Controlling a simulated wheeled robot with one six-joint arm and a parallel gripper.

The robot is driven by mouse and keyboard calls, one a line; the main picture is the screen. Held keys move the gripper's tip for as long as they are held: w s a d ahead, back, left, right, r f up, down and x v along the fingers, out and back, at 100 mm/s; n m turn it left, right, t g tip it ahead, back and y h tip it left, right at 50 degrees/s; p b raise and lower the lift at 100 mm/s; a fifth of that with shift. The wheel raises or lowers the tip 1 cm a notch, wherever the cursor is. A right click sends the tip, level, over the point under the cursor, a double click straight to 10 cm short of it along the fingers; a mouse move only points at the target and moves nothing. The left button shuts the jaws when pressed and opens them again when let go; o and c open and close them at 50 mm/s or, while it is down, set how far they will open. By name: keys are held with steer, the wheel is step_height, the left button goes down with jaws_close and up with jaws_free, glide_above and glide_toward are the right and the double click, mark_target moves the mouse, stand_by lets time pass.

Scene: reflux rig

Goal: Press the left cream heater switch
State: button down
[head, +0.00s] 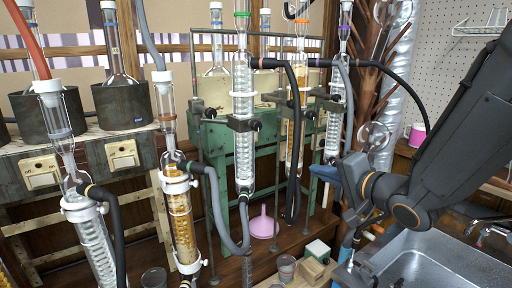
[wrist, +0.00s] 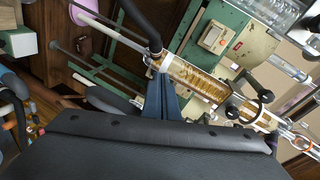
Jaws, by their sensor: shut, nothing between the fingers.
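Two cream switch boxes are on the grey bench front at the left of the head view: the left cream switch (head: 40,172) and the right cream switch (head: 123,154). My gripper (head: 347,178) is far to their right, near the sink. In the wrist view its blue fingers (wrist: 160,92) are together and empty, close to an amber-filled glass column (wrist: 195,80). I cannot tell whether they touch it. A cream switch box with an orange-red rocker (wrist: 212,37) on green metal shows beyond; I cannot tell which switch it is.
Glass condensers (head: 243,120), an amber column (head: 179,215) and hanging hoses (head: 215,205) stand between my gripper and the left bench. A pink funnel (head: 262,225) and small boxes (head: 316,262) are low in the middle. A steel sink (head: 430,262) is at right.

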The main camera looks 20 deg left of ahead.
steer(key=s+a+r+g+y, duration=0.2)
steer(key=s+a+r+y, duration=0.2)
steer(key=a, duration=0.2)
steer(key=shift+a+r+y, duration=0.15)
steer(key=shift+r+y, duration=0.1)
steer(key=shift+y, duration=0.15)
steer(key=p+x, duration=0.3)
steer(key=x, duration=1.1)
steer(key=shift+a, duration=0.1)
steer(key=shift+a+r, duration=0.15)
